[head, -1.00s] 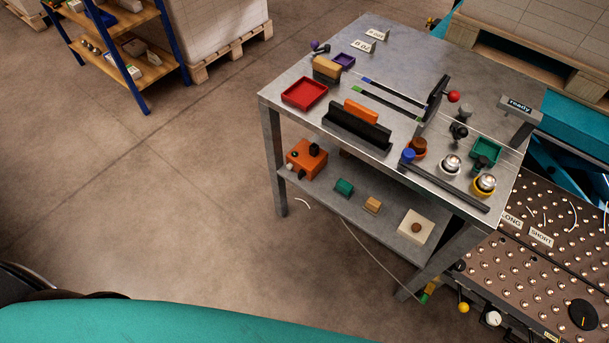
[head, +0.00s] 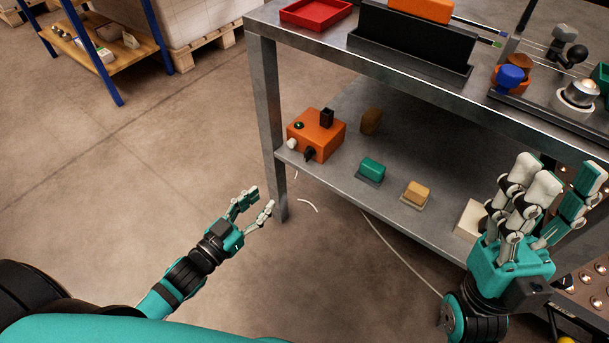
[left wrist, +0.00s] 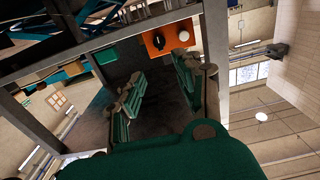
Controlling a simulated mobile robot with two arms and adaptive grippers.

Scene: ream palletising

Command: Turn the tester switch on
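The tester looks to be the orange box (head: 317,137) on the lower shelf's left end, below the bench top. A black block stands on its top, beside a small dark round button. Its front has a white knob (head: 291,144) and a black switch-like part (head: 309,154); I cannot tell its setting. My left gripper (head: 262,198) is open and empty, below and left of the box, apart from it. In the left wrist view the orange box (left wrist: 157,41) shows beyond the open fingers. My right gripper (head: 552,187) is open and empty before the shelf's right end.
The metal bench (head: 262,90) has a leg close to my left gripper. The shelf also holds a green block (head: 372,168), a tan block (head: 416,190) and a white block (head: 470,220). A thin cable (head: 385,240) hangs below.

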